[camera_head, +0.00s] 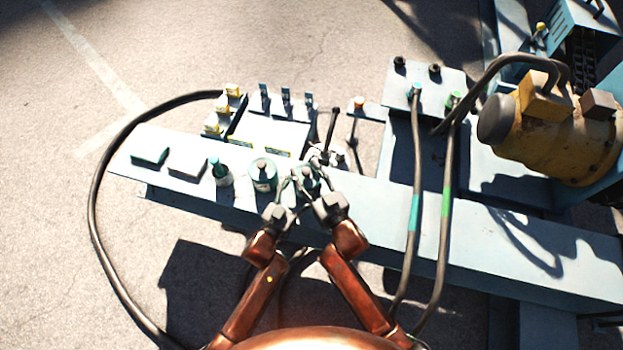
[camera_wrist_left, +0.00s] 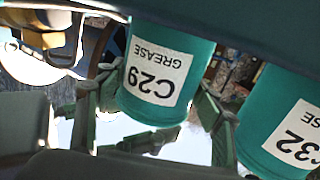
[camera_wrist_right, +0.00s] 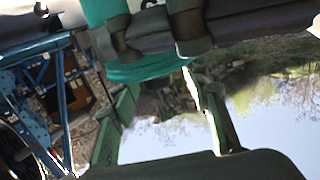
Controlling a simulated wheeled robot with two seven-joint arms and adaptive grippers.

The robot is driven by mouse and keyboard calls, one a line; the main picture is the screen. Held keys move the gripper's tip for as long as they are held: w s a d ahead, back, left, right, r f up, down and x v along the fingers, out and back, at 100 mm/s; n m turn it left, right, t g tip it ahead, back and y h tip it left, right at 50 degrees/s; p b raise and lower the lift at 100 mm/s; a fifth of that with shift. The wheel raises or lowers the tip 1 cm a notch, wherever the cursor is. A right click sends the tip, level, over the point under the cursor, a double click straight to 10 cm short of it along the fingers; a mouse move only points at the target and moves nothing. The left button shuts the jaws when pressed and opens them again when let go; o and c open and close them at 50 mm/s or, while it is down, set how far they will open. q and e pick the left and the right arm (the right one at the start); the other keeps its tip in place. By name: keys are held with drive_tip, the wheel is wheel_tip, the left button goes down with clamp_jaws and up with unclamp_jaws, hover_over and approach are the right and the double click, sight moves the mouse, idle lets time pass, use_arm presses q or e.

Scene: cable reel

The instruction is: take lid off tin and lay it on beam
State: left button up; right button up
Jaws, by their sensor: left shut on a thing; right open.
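The teal grease tin (camera_head: 309,179) marked C29 stands on the pale beam (camera_head: 385,210) in the head view. It also shows upside down in the left wrist view (camera_wrist_left: 160,70), between the fingers of my left gripper (camera_wrist_left: 150,110), which is shut on it. My left gripper (camera_head: 289,186) comes in from the tin's left side. My right gripper (camera_head: 319,190) is open at the tin's right; in the right wrist view its fingers (camera_wrist_right: 160,105) lie around the tin's upper end.
A second teal tin (camera_head: 263,177) marked C32 stands close on the left, with a teal-capped bottle (camera_head: 219,173) beyond. Two cables (camera_head: 445,210) cross the beam on the right. Bare beam lies between the tins and cables, and right of the cables.

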sight(306, 171)
use_arm(q)
drive_tip(key=shift+f, duration=0.1)
use_arm(e)
drive_tip(key=shift+w+a, duration=0.1)
drive_tip(key=shift+w, duration=0.05)
clamp_jaws()
idle(0.4)
drive_tip(key=shift+r, duration=0.1)
idle(0.5)
drive_tip(key=shift+r, duration=0.95)
drive_tip(key=shift+r, duration=2.05)
use_arm(q)
drive_tip(key=o, duration=1.8)
drive_tip(key=shift+c, duration=0.2)
